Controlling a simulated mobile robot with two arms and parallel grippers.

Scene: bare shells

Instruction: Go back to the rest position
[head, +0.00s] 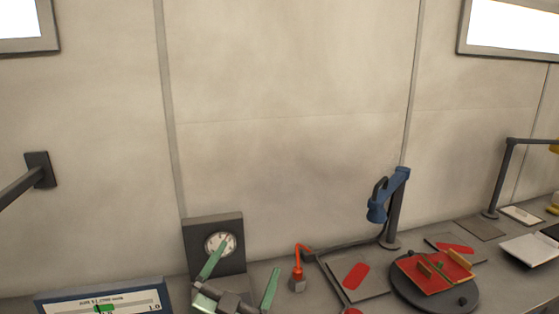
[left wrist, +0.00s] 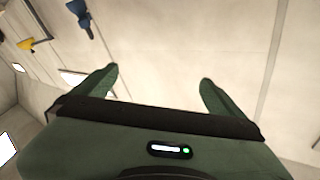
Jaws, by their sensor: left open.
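My left gripper (head: 250,256) is at the bottom of the head view, left of centre, with its two green fingers spread apart. In the left wrist view the same gripper (left wrist: 158,75) shows its fingers wide apart with nothing between them, only pale wall behind. In the head view it is in front of a dark block with a round dial (head: 220,244), and one finger overlaps the dial. I cannot tell whether they touch. My right gripper does not show.
An orange-red bent fixture (head: 298,272) is right of the gripper. Further right are a red tray on a dark round base (head: 434,296) and a blue-headed lamp (head: 378,207). A blue-framed display panel (head: 60,303) is at lower left.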

